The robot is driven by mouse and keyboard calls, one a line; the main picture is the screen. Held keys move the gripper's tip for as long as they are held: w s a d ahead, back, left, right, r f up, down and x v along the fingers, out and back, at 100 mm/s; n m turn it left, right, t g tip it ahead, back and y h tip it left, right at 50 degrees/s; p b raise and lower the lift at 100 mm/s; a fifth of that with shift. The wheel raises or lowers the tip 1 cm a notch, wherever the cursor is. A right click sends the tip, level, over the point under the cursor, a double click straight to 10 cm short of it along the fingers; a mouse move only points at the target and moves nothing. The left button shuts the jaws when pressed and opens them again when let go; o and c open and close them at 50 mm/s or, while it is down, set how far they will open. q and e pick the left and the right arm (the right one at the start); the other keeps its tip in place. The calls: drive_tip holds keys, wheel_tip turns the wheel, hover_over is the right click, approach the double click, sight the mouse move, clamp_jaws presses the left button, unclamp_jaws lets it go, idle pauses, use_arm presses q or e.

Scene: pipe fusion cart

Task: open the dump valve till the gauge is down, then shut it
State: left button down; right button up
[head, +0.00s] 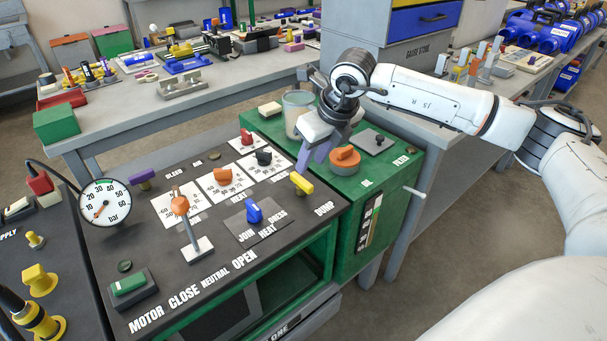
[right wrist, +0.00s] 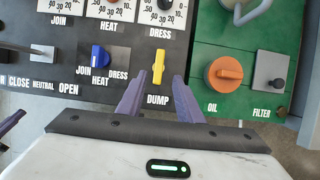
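The yellow dump valve handle (head: 302,183) is on the right side of the black panel, above the DUMP label. In the right wrist view the handle (right wrist: 158,65) stands upright in the picture, just beyond and between my fingertips. My right gripper (head: 316,152) is open and empty, its purple fingers apart; it also shows in the wrist view (right wrist: 154,80). I see no contact with the handle. The round gauge (head: 105,202) is at the panel's left; its needle points down-left, near the low end.
A blue selector knob (head: 254,212) and a motor lever (head: 187,222) stand left of the handle. The green unit beside the panel carries an orange oil cap (head: 345,158) and a clear jar (head: 298,113). A grey bench (head: 130,110) stands behind.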

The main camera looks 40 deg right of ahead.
sight(302, 179)
drive_tip(key=x, duration=0.7)
drive_tip(key=shift+w+f, duration=0.15)
drive_tip(key=shift+f, duration=0.05)
